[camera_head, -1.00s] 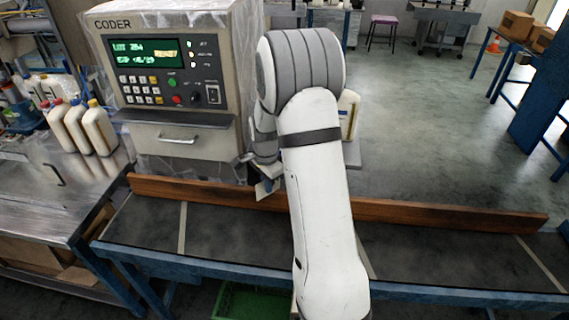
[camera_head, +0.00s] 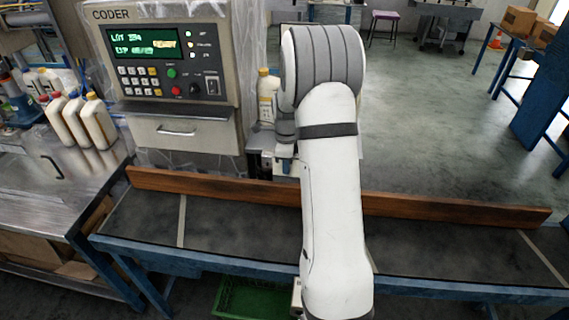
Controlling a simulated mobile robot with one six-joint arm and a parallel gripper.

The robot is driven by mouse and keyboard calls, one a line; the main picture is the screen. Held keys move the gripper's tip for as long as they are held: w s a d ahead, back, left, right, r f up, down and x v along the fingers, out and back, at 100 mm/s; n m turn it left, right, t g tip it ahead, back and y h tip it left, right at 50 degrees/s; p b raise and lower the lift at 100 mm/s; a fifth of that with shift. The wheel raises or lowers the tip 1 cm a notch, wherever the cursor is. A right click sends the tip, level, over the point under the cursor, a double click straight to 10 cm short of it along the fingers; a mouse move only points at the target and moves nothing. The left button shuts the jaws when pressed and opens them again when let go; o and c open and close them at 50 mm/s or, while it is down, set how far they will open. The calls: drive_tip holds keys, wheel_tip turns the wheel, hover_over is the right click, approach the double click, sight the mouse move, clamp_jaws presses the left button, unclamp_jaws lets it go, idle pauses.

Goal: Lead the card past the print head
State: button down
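The coder (camera_head: 165,75) stands at the left, with a lit green display reading a lot line and an expiry line, a keypad and a drawer. My arm hangs in front of the middle of the scene. My gripper (camera_head: 285,160) shows only as a small part at the arm's left edge, just above the wooden rail; its fingers are too small and covered to read. I cannot make out the card or tell whether it is held. I cannot clearly tell the print head apart beside the coder.
A brown wooden rail (camera_head: 440,210) runs along the back of the dark conveyor bench (camera_head: 240,225). A cream bottle (camera_head: 267,95) stands right of the coder. Several bottles (camera_head: 95,120) stand on the left metal table (camera_head: 50,190). A green crate (camera_head: 255,298) is below. Open floor lies right.

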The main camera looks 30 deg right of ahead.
drive_tip(key=shift+w+d+f+b, duration=0.4)
drive_tip(key=shift+w+f, duration=0.15)
drive_tip(key=shift+f, duration=0.4)
drive_tip(key=shift+w+d+f+b, duration=0.4)
drive_tip(key=shift+w+f, duration=0.1)
drive_tip(key=shift+f, duration=0.4)
drive_tip(key=shift+w+d+f+b, duration=0.35)
drive_tip(key=shift+w+f, duration=0.2)
drive_tip(key=shift+f, duration=0.4)
drive_tip(key=shift+w+a, duration=0.1)
drive_tip(key=shift+a, duration=0.1)
drive_tip(key=shift+w+a, duration=1.35)
drive_tip(key=shift+a, duration=0.7)
drive_tip(key=shift+w+a, duration=1.4)
drive_tip(key=shift+a, duration=0.6)
drive_tip(key=shift+w+a, duration=1.35)
drive_tip(key=shift+a, duration=0.7)
drive_tip(key=s+a+r+p, duration=0.1)
drive_tip(key=s+a+r, duration=0.3)
drive_tip(key=s+r, duration=0.2)
